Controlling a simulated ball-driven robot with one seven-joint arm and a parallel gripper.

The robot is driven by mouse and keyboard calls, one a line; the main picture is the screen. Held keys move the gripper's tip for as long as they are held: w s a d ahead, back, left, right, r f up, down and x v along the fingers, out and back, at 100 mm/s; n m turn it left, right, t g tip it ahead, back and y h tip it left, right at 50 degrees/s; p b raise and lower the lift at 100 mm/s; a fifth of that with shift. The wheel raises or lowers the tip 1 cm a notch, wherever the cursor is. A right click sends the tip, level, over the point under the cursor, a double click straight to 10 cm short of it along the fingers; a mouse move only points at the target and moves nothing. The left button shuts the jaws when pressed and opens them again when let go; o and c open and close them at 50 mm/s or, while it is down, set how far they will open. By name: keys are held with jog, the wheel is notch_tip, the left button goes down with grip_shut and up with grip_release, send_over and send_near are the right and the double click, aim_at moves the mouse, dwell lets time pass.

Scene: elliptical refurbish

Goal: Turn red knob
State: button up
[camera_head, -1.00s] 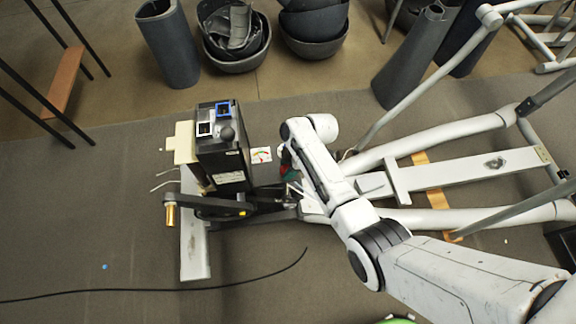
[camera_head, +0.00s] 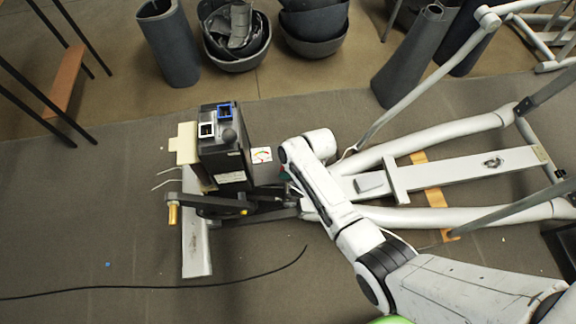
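No red knob can be made out. It may be hidden under my arm. The elliptical's black housing (camera_head: 222,150) stands upright left of my arm, with a small card bearing a coloured gauge (camera_head: 261,155) at its right side. My arm's white wrist end (camera_head: 300,155) is just right of this card, over the machine's frame. A small green patch (camera_head: 285,176) shows at the left edge of the wrist. My gripper's fingers are hidden beneath the wrist.
A crank with a gold pedal spindle (camera_head: 173,213) sticks out to the left. White frame tubes (camera_head: 440,150) run to the right. A black cable (camera_head: 170,289) lies on the mat. Dark bowls (camera_head: 236,60) and cylinders stand behind.

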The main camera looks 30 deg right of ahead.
dwell(0.3)
jog(key=o, duration=1)
jog(key=shift+r, duration=0.1)
jog(key=v, duration=1)
jog(key=shift+s+r+p, duration=0.1)
jog(key=shift+r+p, duration=0.2)
jog(key=shift+p, duration=0.1)
jog(key=shift+s, duration=0.1)
jog(key=s+d+r+m+g+h, duration=0.1)
jog(key=s+r+m, duration=0.1)
jog(key=s, duration=0.6)
jog(key=s+d+r+m+h, duration=0.1)
jog(key=s+m, duration=0.3)
jog(key=s, duration=0.5)
jog(key=s+d+r+m+g+h, duration=0.1)
jog(key=s+d+r+m, duration=0.1)
jog(key=s, duration=0.6)
jog(key=shift+s+d+r+m+g, duration=0.15)
jog(key=shift+s+d+r+m, duration=0.1)
jog(key=shift+r, duration=0.2)
jog(key=shift+s+d+r+m+g, duration=0.15)
jog(key=shift+d+r, duration=0.1)
jog(key=shift+r, duration=0.15)
